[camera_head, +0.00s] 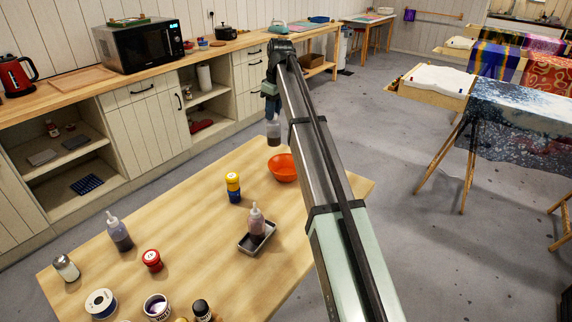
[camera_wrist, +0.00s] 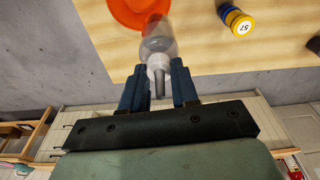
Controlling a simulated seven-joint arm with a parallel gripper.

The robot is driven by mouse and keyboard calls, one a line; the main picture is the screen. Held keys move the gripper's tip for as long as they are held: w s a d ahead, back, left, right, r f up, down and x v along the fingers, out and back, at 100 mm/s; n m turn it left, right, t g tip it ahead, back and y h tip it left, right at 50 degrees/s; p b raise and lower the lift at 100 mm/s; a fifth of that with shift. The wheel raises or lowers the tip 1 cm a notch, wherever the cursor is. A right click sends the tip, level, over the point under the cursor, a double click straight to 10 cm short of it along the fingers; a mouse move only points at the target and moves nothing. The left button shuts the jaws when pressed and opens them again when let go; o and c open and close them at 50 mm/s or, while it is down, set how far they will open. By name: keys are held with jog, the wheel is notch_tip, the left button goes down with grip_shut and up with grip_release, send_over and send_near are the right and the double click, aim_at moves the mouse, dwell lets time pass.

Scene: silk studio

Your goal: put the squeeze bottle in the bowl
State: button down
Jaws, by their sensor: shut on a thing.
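My gripper (camera_head: 271,103) is shut on a clear squeeze bottle (camera_head: 273,132) with dark liquid low in it, and holds it upright above the table's far end. In the wrist view, the two blue fingers (camera_wrist: 159,72) grip the bottle (camera_wrist: 158,42) near its neck. The orange bowl (camera_head: 284,168) stands on the table just below and slightly right of the bottle in the head view. The bowl (camera_wrist: 126,12) is partly cut off at the top of the wrist view and partly hidden by the bottle.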

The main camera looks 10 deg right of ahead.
jog(key=d+f+m, duration=0.1)
jog(key=d+f, duration=0.3)
jog(key=f, duration=1.1)
jog(key=shift+w+d, duration=0.2)
jog(key=shift+w, duration=0.2)
jog(key=shift+f, duration=0.15)
jog(key=c, duration=0.8)
grip_release()
jog(key=shift+c, duration=0.2)
notch_tip(320, 180, up, 12)
jog(key=s+d, duration=0.1)
jog(key=shift+s+d, duration=0.15)
